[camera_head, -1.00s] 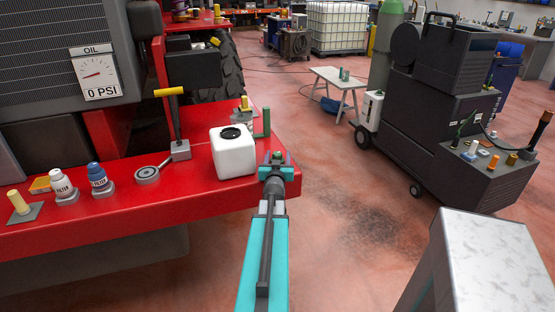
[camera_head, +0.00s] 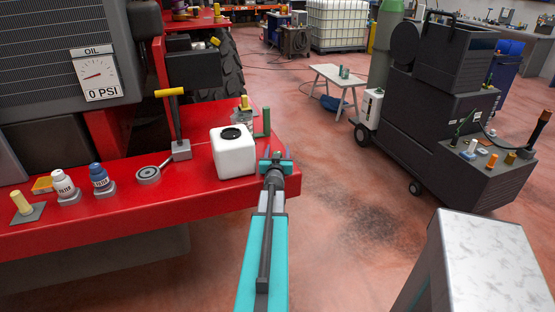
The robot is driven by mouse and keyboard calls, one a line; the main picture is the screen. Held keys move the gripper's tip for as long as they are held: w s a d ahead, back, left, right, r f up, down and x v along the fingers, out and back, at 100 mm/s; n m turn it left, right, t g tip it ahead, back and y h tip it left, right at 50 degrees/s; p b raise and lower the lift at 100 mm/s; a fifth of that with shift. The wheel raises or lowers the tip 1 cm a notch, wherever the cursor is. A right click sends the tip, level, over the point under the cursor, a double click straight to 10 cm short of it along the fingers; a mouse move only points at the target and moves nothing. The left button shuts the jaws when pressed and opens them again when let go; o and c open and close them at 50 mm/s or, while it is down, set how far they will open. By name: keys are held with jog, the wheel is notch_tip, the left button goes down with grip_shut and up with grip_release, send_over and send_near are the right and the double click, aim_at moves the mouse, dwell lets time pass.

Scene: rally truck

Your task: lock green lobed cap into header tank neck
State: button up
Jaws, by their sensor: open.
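The header tank (camera_head: 234,156) is a white block on the right end of the red ledge. Its dark round neck (camera_head: 231,134) faces up, and I see no cap in it. My gripper (camera_head: 276,154) is just right of the tank, at the ledge's right edge. Its jaws are apart, and I make out nothing held between them. I cannot pick out the green lobed cap for sure. Small green items (camera_head: 343,72) stand on the white table at the back, too small to tell.
A green upright post (camera_head: 263,121) stands close behind my gripper. A yellow-handled lever (camera_head: 175,118) and filters (camera_head: 100,177) are left on the red ledge (camera_head: 190,200). A dark cart (camera_head: 440,120) stands right; a grey-topped block (camera_head: 483,255) is front right. Floor between is open.

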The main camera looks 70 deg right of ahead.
jog(key=c, duration=1.2)
jog(key=shift+r, duration=0.1)
